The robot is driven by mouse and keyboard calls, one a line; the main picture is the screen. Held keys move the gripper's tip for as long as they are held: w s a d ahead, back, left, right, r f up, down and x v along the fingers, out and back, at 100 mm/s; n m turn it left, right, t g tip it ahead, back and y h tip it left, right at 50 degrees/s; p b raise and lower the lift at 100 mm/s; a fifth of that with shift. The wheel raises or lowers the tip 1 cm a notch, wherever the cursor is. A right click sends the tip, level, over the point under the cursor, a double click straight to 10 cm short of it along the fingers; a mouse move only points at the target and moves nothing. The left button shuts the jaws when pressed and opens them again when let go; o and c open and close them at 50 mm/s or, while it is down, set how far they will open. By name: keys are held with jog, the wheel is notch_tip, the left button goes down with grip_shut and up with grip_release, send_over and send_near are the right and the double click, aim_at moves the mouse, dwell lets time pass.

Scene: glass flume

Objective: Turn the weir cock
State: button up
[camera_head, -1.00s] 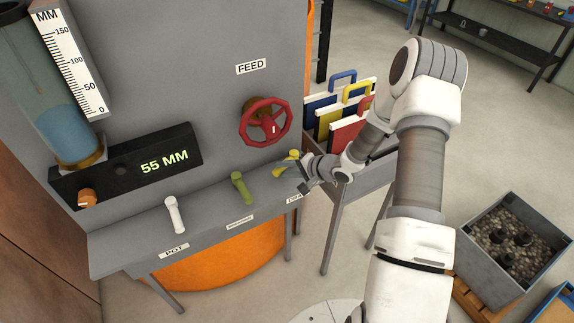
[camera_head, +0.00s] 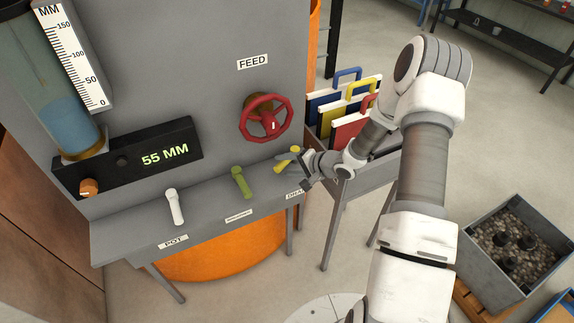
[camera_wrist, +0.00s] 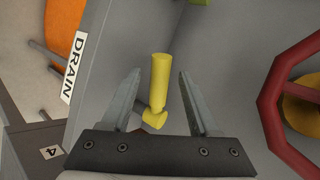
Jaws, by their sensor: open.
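Three lever cocks sit in a row on the grey ledge: a white one (camera_head: 174,206) above a POT label, a green one (camera_head: 242,182) above a label too small to read, and a yellow one (camera_head: 289,158) by the DRAIN label. No label that I can read says weir. My gripper (camera_head: 302,168) is at the yellow lever, on the right end of the ledge. In the wrist view the yellow lever (camera_wrist: 160,78) stands between the two spread fingers of my gripper (camera_wrist: 159,76), with a gap on both sides. The green lever (camera_wrist: 200,2) just shows at the top edge.
A red FEED handwheel (camera_head: 265,118) is on the panel above the yellow lever. A black readout (camera_head: 130,157) shows 55 MM beside the glass tube (camera_head: 62,110). A rack of coloured boards (camera_head: 346,115) stands close behind my gripper. A gravel box (camera_head: 512,240) is on the right.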

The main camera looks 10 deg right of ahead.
jog(key=p+v, duration=0.1)
jog(key=v, duration=1.6)
jog(key=shift+d, duration=0.25)
jog(key=s+a+f+m+t+h+b, duration=0.2)
jog(key=s+a+f+m+t+b, duration=0.2)
jog(key=a+f+t+b, duration=0.3)
jog(key=w+b, duration=0.1)
jog(key=b, duration=0.2)
jog(key=w+f+b, duration=0.1)
jog(key=w+b, duration=0.1)
jog(key=b, duration=0.2)
jog(key=w+f+b, duration=0.1)
jog(key=w+b, duration=0.1)
jog(key=b, duration=0.2)
jog(key=shift+w+a+f, duration=0.1)
jog(key=shift+w+f, duration=0.05)
